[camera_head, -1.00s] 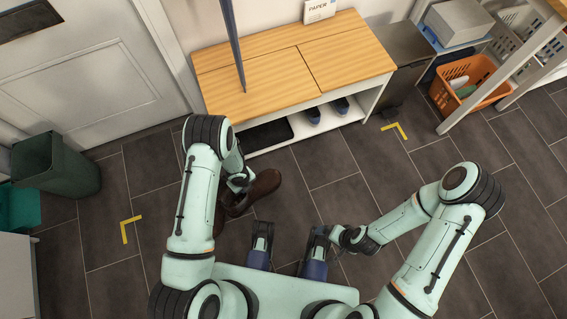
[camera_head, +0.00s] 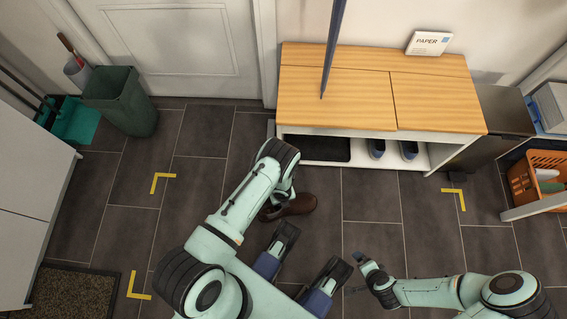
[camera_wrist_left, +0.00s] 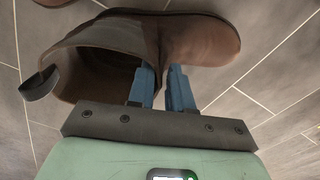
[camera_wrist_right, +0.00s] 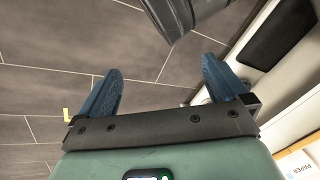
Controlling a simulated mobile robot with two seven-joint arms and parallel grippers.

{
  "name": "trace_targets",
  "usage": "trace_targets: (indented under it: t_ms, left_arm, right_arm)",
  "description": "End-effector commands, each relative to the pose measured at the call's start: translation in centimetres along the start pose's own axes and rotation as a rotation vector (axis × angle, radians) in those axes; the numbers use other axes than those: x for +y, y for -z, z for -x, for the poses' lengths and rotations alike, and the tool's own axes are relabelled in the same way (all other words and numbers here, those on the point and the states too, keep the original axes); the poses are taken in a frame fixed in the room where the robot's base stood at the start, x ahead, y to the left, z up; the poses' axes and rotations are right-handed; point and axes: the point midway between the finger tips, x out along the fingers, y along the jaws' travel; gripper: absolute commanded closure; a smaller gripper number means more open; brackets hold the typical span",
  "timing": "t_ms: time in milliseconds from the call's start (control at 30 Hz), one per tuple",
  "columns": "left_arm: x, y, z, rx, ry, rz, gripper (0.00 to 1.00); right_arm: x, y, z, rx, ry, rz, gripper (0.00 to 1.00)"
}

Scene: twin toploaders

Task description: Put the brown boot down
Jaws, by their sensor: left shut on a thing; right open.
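The brown boot (camera_head: 302,204) is partly hidden behind my left forearm in the head view. The left wrist view shows the boot (camera_wrist_left: 195,40) with its open shaft to the left and its toe to the right. My left gripper (camera_wrist_left: 160,80) is shut on the boot's side at the shaft; its fingertips are partly hidden there. I cannot tell whether the sole touches the floor. A sliver of another brown thing (camera_wrist_left: 52,2) shows at the top edge. My right gripper (camera_wrist_right: 163,85) is open and empty, low at the right in the head view (camera_head: 363,267).
A wooden-topped bench (camera_head: 350,95) stands behind, with a black mat (camera_head: 322,149) and blue shoes (camera_head: 408,150) on its lower shelf. Yellow corner marks (camera_head: 157,183) lie on open floor at left, near a green bin (camera_head: 122,100). An orange basket (camera_head: 540,180) is at right.

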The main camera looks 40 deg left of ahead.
Motion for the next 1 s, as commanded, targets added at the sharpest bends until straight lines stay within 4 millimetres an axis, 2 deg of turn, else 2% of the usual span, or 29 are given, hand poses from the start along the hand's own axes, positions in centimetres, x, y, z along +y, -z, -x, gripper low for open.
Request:
trace_targets:
  t_ms: [200, 400, 800, 833, 900, 1000]
  left_arm:
    - [0.0, 0.0, -2.0, 0.000, 0.000, -0.001, 1.00]
    - [0.0, 0.0, -4.3, 0.000, 0.000, -0.001, 1.00]
    - [-0.1, 0.0, -4.5, -0.001, 0.002, -0.001, 1.00]
    - [-0.1, 0.0, -4.5, 0.000, 0.001, -0.001, 0.74]
    - [0.0, 0.0, -4.5, 0.000, 0.001, -0.001, 0.55]
    - [0.0, 0.0, -4.5, 0.000, 0.001, -0.001, 0.55]
  right_arm:
    - [0.7, 0.0, -1.1, -0.002, -0.011, -0.007, 0.00]
    - [2.5, -2.4, -2.5, -0.076, -0.043, -0.025, 0.00]
    - [2.8, -2.8, -2.5, -0.088, -0.048, -0.028, 0.00]
    - [2.8, -2.8, -2.5, -0.089, -0.049, -0.029, 0.00]
    - [2.8, -2.8, -2.5, -0.088, -0.048, -0.029, 0.00]
    - [2.8, -2.8, -2.5, -0.088, -0.048, -0.029, 0.00]
